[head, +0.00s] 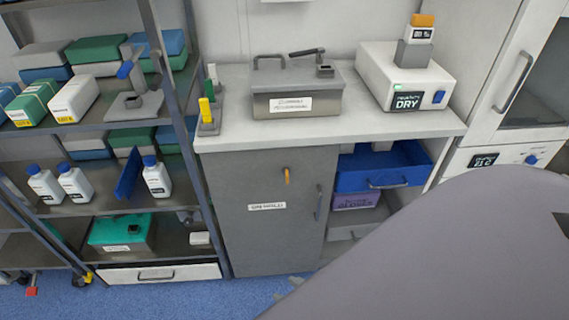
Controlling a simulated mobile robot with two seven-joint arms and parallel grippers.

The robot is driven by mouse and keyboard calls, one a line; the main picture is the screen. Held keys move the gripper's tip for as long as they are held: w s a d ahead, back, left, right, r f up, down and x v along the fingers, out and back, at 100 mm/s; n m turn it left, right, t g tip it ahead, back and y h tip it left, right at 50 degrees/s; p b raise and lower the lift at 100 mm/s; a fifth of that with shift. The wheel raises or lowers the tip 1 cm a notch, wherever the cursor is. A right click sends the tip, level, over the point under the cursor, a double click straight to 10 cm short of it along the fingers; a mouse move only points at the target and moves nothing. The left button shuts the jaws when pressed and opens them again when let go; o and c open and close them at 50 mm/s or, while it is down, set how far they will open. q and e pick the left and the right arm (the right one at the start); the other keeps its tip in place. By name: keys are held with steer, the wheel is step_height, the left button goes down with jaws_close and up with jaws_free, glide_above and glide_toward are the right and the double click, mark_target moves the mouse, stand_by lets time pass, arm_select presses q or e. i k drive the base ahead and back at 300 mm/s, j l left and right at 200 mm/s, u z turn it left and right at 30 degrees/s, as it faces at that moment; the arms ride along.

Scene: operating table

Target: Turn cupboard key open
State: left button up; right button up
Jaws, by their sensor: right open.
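The grey cupboard (250,230) stands under the white counter, with its door shut. A small orange key (287,176) sits in the upper right part of the door, its head roughly upright. The door also has a white label and a vertical handle (318,203) at its right edge. My right gripper (287,288) barely shows, at the cupboard's foot by the lower edge of my large grey arm, well below the key and apart from it. It is open, and I see nothing in it. My left gripper is not in view.
A blue drawer (372,180) stands partly pulled out right of the cupboard, above a purple box (357,201). A shelf rack (182,95) with bottles and boxes stands close on the left. The counter (330,128) holds a metal box and a white dryer. My arm hides the lower right.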

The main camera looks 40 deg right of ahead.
mark_target(286, 171)
steer(key=z, duration=1)
